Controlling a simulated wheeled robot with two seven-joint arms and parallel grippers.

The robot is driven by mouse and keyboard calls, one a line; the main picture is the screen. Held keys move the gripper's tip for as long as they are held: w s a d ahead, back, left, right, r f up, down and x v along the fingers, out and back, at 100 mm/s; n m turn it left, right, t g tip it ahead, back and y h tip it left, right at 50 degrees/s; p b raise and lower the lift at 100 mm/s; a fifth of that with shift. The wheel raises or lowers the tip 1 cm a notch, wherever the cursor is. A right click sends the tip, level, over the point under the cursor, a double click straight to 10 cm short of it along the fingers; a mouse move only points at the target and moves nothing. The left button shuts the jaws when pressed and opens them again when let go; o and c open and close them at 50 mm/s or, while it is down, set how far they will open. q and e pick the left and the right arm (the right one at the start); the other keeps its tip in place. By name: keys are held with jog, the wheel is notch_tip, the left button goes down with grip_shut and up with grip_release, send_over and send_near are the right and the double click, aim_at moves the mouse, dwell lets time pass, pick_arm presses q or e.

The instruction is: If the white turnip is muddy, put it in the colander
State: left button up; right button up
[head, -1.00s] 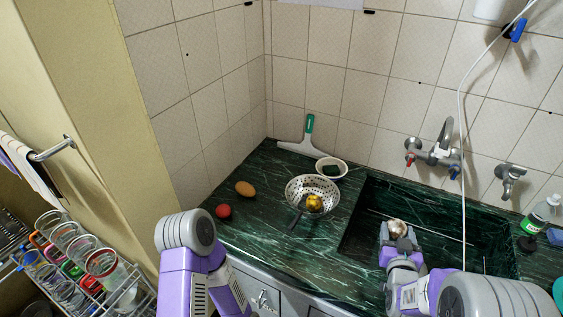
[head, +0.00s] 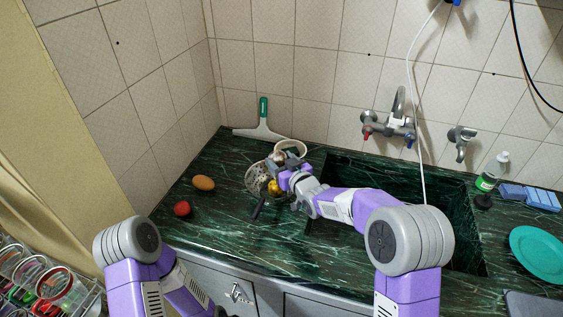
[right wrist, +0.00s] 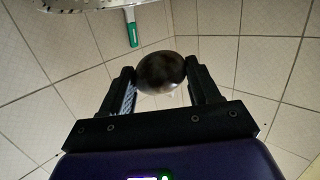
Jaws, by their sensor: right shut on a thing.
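My right gripper (head: 283,163) is shut on a round turnip, whose surface looks dark and brownish in the right wrist view (right wrist: 161,73), pinched between the two black fingers. In the head view, the turnip is mostly hidden by the gripper. The gripper is at the metal colander (head: 256,180), over its right and back part. A yellow, dark-spotted item (head: 273,187) is in the colander.
A brown potato-like item (head: 204,183) and a red round one (head: 182,208) lie left of the colander. A white bowl (head: 291,146) and a squeegee (head: 262,127) are behind it. The sink (head: 445,205) is on the right, with a teal plate (head: 538,253) beyond.

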jog(key=shift+f+b, duration=1.25)
jog(key=shift+f, duration=1.4)
jog(key=o, duration=1.2)
jog(key=p+v, duration=0.1)
jog(key=v, duration=0.5)
jog(key=shift+r, duration=0.1)
jog(key=shift+v, duration=0.8)
